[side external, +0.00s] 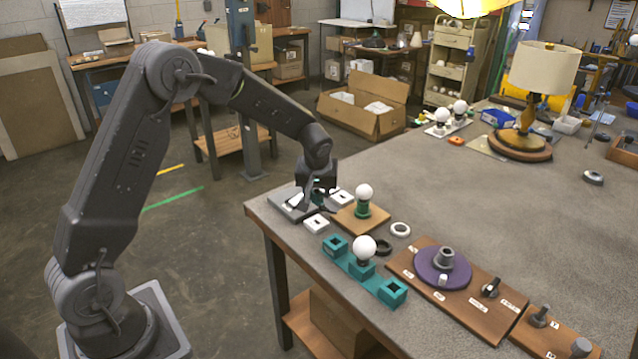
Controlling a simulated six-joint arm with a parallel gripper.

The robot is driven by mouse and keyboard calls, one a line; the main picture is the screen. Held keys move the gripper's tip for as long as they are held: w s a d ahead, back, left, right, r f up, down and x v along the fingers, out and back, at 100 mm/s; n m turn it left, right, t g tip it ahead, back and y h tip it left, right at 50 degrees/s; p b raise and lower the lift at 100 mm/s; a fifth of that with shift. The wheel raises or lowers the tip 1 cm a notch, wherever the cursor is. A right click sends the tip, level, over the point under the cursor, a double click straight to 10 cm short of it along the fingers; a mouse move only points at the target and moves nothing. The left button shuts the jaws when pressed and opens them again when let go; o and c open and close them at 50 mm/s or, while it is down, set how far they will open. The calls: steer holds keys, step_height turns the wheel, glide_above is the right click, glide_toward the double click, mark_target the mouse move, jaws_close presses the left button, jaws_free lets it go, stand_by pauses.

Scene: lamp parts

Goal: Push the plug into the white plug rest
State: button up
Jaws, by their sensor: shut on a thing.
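My gripper (318,203) points down at the near left corner of the table. It is shut on the plug, which the dark fingers almost wholly hide. Small white blocks with dark openings lie close by: one white block (316,223) in front of my gripper, and another white block (343,197) just right of it. Which of them is the plug rest I cannot tell for sure. A grey plate (285,206) with a white piece on it lies under and left of the fingers. Whether the plug touches a block is too small to tell.
A wooden board (348,222) with a bulb in a green socket stands right of my gripper. A teal holder (366,272) with a bulb lies in front. A brown board (424,262) with a purple disc is farther right. The table's middle is clear.

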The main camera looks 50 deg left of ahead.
mark_target(317, 201)
steer(key=shift+f, duration=2.3)
steer(key=shift+f, duration=1.05)
stand_by(0.4)
steer(key=o, duration=1.1)
steer(key=shift+r, duration=0.15)
steer(key=v, duration=1.3)
steer(key=s+d+r+m+t+h, duration=0.15)
steer(key=s+d+r+m, duration=0.3)
steer(key=s+r, duration=0.7)
steer(key=s+d+m+h, duration=0.1)
steer(key=s+d+m, duration=0.1)
steer(key=s, duration=0.5)
steer(key=s+d+m+t+h, duration=0.1)
steer(key=s+d+m, duration=0.1)
steer(key=s, duration=0.6)
steer(key=shift+d+f+m, duration=0.2)
steer(key=shift+d+m, duration=0.15)
steer(key=shift+d, duration=0.05)
